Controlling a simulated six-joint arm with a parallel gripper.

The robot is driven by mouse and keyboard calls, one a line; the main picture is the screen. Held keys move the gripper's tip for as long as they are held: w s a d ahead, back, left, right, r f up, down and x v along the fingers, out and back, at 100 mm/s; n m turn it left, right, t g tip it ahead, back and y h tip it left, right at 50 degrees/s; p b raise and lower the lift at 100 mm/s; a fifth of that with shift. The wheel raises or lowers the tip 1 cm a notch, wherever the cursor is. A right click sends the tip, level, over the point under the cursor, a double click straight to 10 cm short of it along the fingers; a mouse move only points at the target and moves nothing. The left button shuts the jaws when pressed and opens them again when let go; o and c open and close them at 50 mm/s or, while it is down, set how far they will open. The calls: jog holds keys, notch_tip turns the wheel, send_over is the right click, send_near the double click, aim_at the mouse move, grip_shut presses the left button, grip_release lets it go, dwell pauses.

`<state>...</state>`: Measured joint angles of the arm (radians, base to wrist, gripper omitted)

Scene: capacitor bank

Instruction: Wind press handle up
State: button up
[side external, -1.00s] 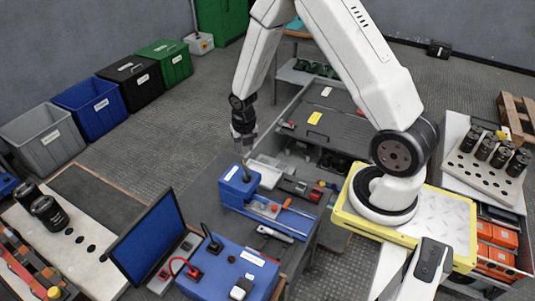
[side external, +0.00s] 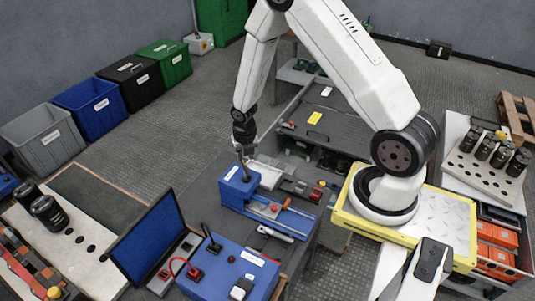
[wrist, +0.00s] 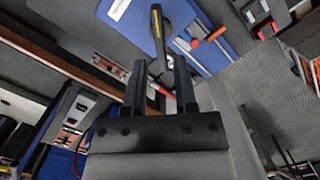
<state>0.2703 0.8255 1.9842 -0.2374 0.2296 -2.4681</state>
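The blue press (side external: 238,190) stands on the grey bench in the middle of the side view. Its dark handle (side external: 243,167) sticks up from the top. In the wrist view the handle (wrist: 157,35) is a black bar with a yellow mark. Its near end shows in the gap between my fingertips. My gripper (side external: 245,150) is just above the press in the side view. In the wrist view my gripper (wrist: 160,64) has its two dark fingers apart, with visible space around the handle. I cannot tell whether either finger touches it.
A blue test box (side external: 228,268) with leads and a monitor (side external: 148,238) stand in front. Open floor lies to the left of the bench.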

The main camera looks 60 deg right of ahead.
aim_at(246, 168)
jog(key=shift+f, duration=2.6)
grip_shut()
jog(key=shift+o, duration=0.2)
grip_release()
jog(key=shift+r, duration=0.15)
jog(key=shift+r, duration=3.35)
